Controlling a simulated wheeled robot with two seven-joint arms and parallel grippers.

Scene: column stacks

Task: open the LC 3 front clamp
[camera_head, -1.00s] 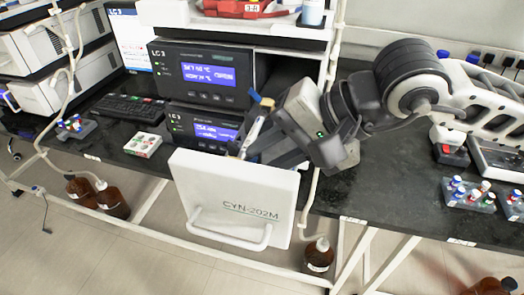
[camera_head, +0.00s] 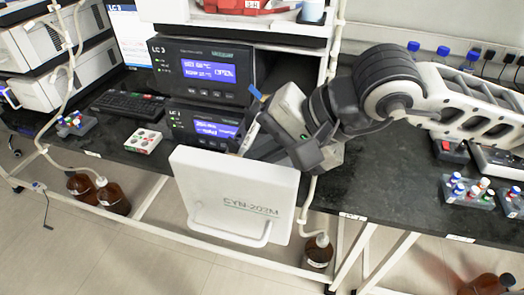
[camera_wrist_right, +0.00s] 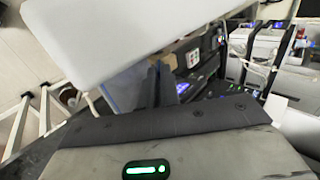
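The LC 3 stack (camera_head: 203,72) stands on the bench at centre, with two dark modules and lit displays. In the head view a white door panel (camera_head: 236,190) with a bar handle stands open in front of it. The front clamp cannot be made out; the area behind the door is hidden. My right gripper (camera_head: 262,140) reaches in from the right, just behind the door's top right edge. In the right wrist view the white panel (camera_wrist_right: 120,35) crosses the top, close above the gripper body. My left gripper is not in view.
A keyboard (camera_head: 130,106) and a white vial tray (camera_head: 143,141) lie left of the stack. Vial racks (camera_head: 468,192) stand at right. Brown bottles (camera_head: 318,251) stand below the bench. The bench right of the door is mostly clear.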

